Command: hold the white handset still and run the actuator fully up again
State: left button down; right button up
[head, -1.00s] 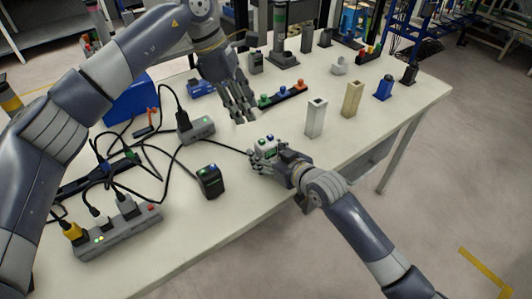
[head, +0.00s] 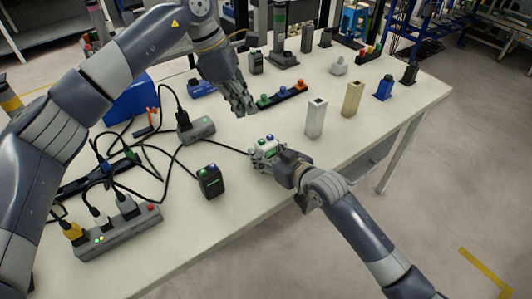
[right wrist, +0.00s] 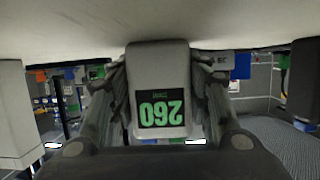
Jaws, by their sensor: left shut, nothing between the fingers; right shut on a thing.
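The white handset (head: 266,149) has coloured buttons on top and stands near the front edge of the table. My right gripper (head: 262,158) is shut around it from the front right. In the right wrist view the handset (right wrist: 159,70) sits between the fingers, its dark display showing green digits upside down. My left gripper (head: 243,108) is shut and empty, up and left of the handset and apart from it. A grey upright column (head: 284,40) stands at the back; I cannot tell whether it is the actuator.
A grey box (head: 197,131) with a cable, a black device (head: 210,182) and a power strip (head: 118,229) lie to the left among cables. White (head: 315,119) and beige (head: 352,99) blocks stand right.

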pick_arm(q)
jog(key=shift+d+f, duration=0.1)
dwell(0.7)
notch_tip(320, 180, up, 2)
jog(key=r+t+h, duration=0.1)
jog(key=t+h, duration=0.2)
jog(key=t, duration=0.3)
send_over(272, 138)
jog(key=s+a, duration=0.2)
jog(key=shift+w+a+f, duration=0.1)
jog(key=shift+f, duration=0.15)
jog(key=shift+f, duration=0.15)
jog(key=shift+f, duration=4.3)
jog(key=shift+f, duration=0.1)
jog(key=shift+f, duration=0.3)
jog(key=shift+f, duration=0.55)
dwell(0.4)
